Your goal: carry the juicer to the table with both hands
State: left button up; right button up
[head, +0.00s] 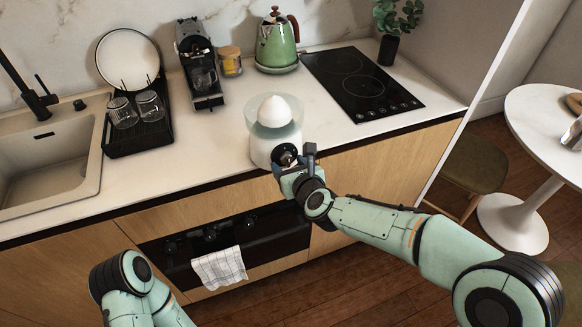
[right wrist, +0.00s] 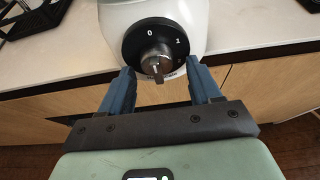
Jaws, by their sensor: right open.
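The juicer (head: 270,147) is white with a clear bowl and a white cone on top. It stands upright on the counter near its front edge. My right gripper (head: 293,162) is at the juicer's front, by its black dial. In the right wrist view the gripper (right wrist: 161,76) is open, its blue fingers on either side of the juicer's dial (right wrist: 140,33) and metal knob; whether they touch the body I cannot tell. My left arm shows at the lower left of the head view, but its gripper does not show. The white round table (head: 528,115) stands at the right.
On the counter (head: 225,135) are a dish rack (head: 117,147) with glasses and a plate, a coffee machine (head: 197,60), a jar (head: 230,62), a green kettle (head: 277,45) and a black hob (head: 350,80). A stool (head: 473,160) stands between counter and table.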

jog(key=v, duration=1.3)
jog(key=shift+s, duration=0.15)
jog(key=shift+d+r, duration=0.1)
